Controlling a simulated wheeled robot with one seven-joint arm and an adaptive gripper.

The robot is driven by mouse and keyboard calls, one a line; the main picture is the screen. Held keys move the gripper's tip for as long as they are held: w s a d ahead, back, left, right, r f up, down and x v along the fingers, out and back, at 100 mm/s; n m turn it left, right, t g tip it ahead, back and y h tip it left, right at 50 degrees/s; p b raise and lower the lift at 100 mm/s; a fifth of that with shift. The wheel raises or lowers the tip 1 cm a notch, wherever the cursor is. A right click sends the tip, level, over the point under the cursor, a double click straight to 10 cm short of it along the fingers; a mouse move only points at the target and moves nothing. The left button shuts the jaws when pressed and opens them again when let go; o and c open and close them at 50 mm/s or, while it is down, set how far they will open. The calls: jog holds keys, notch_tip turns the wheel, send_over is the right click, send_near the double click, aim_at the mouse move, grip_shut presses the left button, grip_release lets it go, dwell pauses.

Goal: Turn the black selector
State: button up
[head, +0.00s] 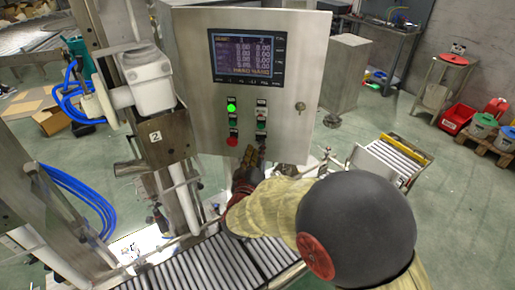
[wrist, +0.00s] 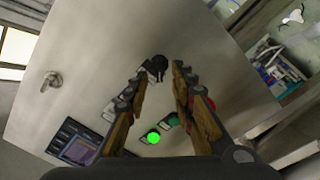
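The black selector (wrist: 157,66) is a small dark knob on the grey panel face. In the wrist view it sits just past the fingertips, between their lines and nearer the left one. My gripper (wrist: 160,75) is open, with its two brown fingers apart and nothing held; contact with the knob cannot be told. In the head view my gripper (head: 254,155) is at the lower end of the panel's right control column, and the selector is largely hidden or too small to make out.
The control cabinet (head: 185,60) carries a screen (head: 247,58), a lit green button (head: 231,107), a red button (head: 232,142) and a keyed lock (head: 300,107). A roller conveyor (head: 205,268) lies below. A machine head (head: 147,80) stands close at left. Open floor is at right.

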jog(key=shift+w+d, duration=0.2)
jog(key=shift+w, duration=0.9)
jog(key=shift+c, duration=1.2)
jog(key=c, duration=0.4)
grip_shut()
